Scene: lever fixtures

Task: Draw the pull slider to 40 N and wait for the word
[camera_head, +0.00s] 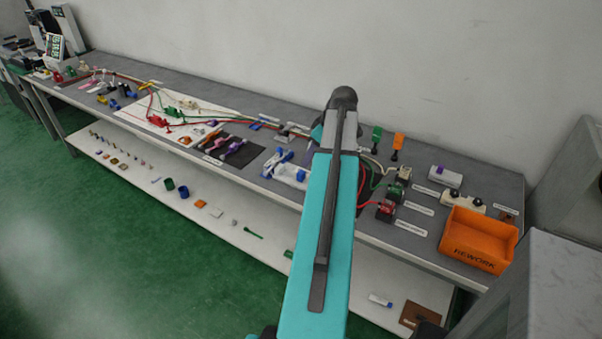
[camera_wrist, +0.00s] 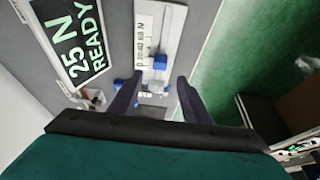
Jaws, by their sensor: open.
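In the wrist view, a pale slider fixture (camera_wrist: 172,28) with a printed scale strip lies on the grey bench. A blue block (camera_wrist: 160,62) sits on it, just beyond my fingertips. A black display (camera_wrist: 72,40) beside the fixture reads "25 N READY". My gripper (camera_wrist: 159,80) is open, with its two dark fingers apart and nothing seen held between them. I cannot tell whether either finger touches the fixture. In the head view my arm hides the gripper, and I cannot surely pick out this slider there.
The head view shows a long bench crowded with fixtures and cables. An orange bin (camera_head: 479,240) marked "REWORK" stands at its right end. Red (camera_head: 386,209) and green (camera_head: 396,192) fixtures lie right of my arm. A lower shelf (camera_head: 215,222) holds small parts.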

